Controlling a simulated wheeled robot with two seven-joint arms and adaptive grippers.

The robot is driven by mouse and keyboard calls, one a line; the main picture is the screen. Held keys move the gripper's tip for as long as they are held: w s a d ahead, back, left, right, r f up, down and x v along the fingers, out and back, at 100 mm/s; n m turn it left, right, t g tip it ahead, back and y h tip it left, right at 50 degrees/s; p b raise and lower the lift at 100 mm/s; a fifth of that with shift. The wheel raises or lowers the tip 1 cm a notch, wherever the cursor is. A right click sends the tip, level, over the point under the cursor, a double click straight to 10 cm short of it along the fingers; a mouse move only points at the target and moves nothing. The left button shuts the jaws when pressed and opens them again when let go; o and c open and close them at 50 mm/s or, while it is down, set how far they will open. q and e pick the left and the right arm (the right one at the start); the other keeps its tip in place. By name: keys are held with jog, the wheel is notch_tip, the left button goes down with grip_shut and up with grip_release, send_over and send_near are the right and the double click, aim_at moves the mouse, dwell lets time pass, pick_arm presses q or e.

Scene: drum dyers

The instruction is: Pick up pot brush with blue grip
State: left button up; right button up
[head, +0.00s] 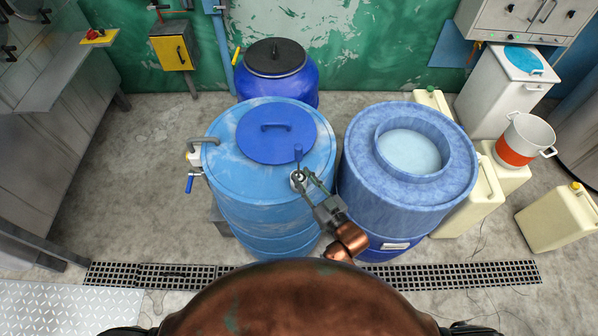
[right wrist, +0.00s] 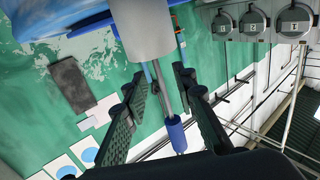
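The pot brush stands upright near the front right of the left blue drum's top (head: 225,150). Its blue grip (head: 298,153) points up. In the right wrist view a white cylinder (right wrist: 140,28) is at its lower end, a thin metal shaft (right wrist: 161,88) runs up from it, and the blue grip (right wrist: 177,135) is at the other end. My right gripper (head: 306,183) reaches in from the front right. In the right wrist view its dark fingers (right wrist: 160,95) are apart on both sides of the shaft, with gaps showing. My left gripper is not in view.
A round blue lid (head: 275,133) with a handle lies behind the brush. A second blue drum (head: 362,150) stands close on the right, a dark-lidded drum (head: 300,86) behind. A pipe and valve (head: 197,155) stick out at left. Pale canisters (head: 560,218) stand on the right floor.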

aim_at(299, 177)
jog(key=shift+x, duration=1.6)
jog(key=shift+d, duration=0.1)
grip_shut()
